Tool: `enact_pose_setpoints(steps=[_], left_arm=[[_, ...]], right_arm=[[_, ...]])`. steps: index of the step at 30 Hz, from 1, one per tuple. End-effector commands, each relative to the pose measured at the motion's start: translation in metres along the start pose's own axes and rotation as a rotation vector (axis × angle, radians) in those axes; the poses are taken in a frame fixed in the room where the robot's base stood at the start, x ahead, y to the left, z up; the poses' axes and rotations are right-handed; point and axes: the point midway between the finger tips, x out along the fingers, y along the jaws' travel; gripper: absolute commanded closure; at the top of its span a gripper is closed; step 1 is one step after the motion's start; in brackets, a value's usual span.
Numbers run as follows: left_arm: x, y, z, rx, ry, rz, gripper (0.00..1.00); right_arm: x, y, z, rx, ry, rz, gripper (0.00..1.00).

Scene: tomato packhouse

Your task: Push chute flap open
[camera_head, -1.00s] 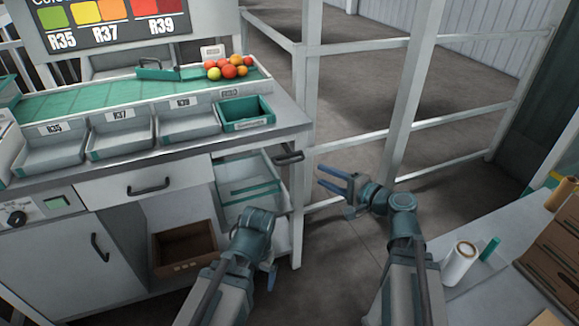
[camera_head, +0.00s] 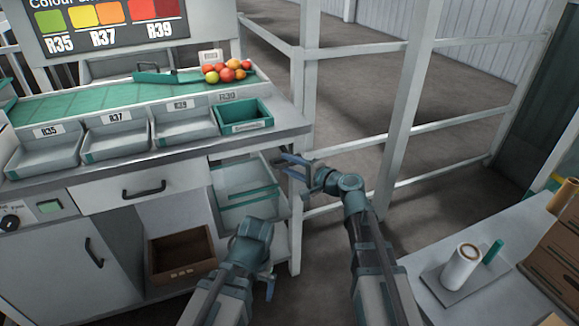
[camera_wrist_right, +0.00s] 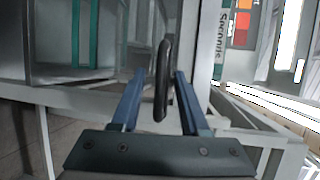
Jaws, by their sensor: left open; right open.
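My right gripper (camera_head: 293,167) is open at the right end of the sorting bench, just below the counter edge. In the right wrist view its two blue fingers (camera_wrist_right: 160,75) stand on either side of a black bar handle (camera_wrist_right: 161,90), with gaps visible; I cannot tell whether they touch it. Behind the handle is a pale panel edge. No part is clearly recognisable as the chute flap. A pale compartment with teal strips (camera_head: 246,192) is under the bench beside the gripper. My left gripper (camera_head: 269,284) is low in front of the bench, open, its fingers partly hidden.
The bench counter (camera_head: 292,128) holds several grey trays, a teal tray (camera_head: 243,116) and several tomatoes (camera_head: 226,70). A brown box (camera_head: 182,252) is on the lower shelf. A white post (camera_head: 296,225) stands close to the right gripper. A side table (camera_head: 500,262) is at right.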

Motion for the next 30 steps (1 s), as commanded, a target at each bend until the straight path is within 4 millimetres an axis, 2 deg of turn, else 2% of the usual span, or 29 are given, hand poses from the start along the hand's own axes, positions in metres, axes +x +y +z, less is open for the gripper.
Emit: enact_pose_setpoints(steps=[9,11,17,30], left_arm=[[0.0003,0.0000,0.0000,0.000,0.000,0.000,0.07],[0.0003,0.0000,0.0000,0.000,0.000,0.000,0.07],[0.0003,0.0000,0.0000,0.000,0.000,0.000,0.07],[0.0003,0.0000,0.0000,0.000,0.000,0.000,0.07]], right_arm=[[0.0020,-0.0001,0.0000,0.000,0.000,0.000,0.55],[0.0020,-0.0001,0.0000,0.000,0.000,0.000,0.64],[0.0019,-0.0001,0.0000,0.000,0.000,0.000,1.00],[0.0018,-0.0001,-0.0001,0.000,0.000,0.000,1.00]])
